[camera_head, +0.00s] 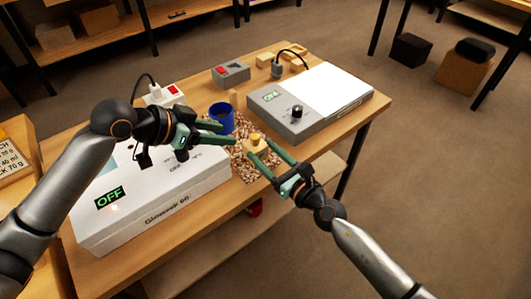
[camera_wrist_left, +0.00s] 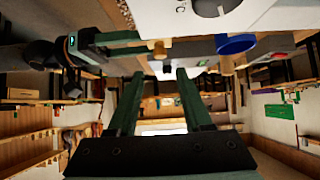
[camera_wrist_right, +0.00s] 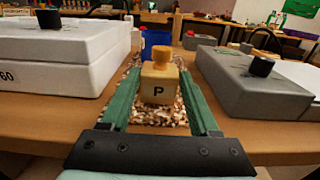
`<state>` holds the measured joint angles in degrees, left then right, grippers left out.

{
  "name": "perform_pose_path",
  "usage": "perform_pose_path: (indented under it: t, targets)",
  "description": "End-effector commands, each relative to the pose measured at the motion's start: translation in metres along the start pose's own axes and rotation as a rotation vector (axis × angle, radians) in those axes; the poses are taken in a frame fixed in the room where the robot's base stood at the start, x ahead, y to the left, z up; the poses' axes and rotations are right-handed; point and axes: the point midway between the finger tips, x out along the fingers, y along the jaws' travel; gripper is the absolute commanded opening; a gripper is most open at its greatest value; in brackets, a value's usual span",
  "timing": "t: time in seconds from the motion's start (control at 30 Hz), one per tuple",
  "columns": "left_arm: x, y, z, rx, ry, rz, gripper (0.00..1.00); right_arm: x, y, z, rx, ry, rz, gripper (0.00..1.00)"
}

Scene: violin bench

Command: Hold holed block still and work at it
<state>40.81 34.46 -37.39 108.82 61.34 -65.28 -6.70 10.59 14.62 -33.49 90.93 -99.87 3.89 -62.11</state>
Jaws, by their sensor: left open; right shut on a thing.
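My right gripper (camera_head: 262,152) is shut on the block, one finger on each side. My left gripper (camera_head: 234,133) is open and empty, just left of and beyond the block, with its fingers pointing right. In the left wrist view the space between its fingers (camera_wrist_left: 160,72) is empty.
A white box (camera_head: 150,205) with an OFF display lies under my left arm. A blue cup (camera_head: 221,119) stands behind the shavings (camera_head: 246,172). A grey switch box (camera_head: 231,74) sits at the back.

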Motion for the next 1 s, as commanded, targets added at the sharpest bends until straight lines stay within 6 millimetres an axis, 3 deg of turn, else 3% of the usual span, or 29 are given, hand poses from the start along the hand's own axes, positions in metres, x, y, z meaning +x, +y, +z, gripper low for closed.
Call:
perform_pose_path:
  t: [0.17,0.37,0.53,0.77,1.0]
  targets:
    - [0.0,0.0,0.0,0.0,0.0,0.0,0.5,0.0,0.0,0.0,0.0,0.001,0.0,0.04]
    - [0.0,0.0,0.0,0.0,0.0,0.0,0.5,0.0,0.0,0.0,0.0,0.001,0.0,0.04]
    - [0.003,0.001,-0.004,-0.023,-0.017,0.001,0.67,0.0,0.0,0.0,0.0,0.001,0.0,0.04]
    - [0.022,0.011,-0.027,-0.22,-0.188,-0.043,0.67,0.0,0.0,0.0,0.0,0.001,0.0,0.04]
    - [0.024,0.027,-0.059,-0.47,-0.4,-0.251,0.67,0.0,0.0,0.0,0.0,0.001,0.0,0.04]
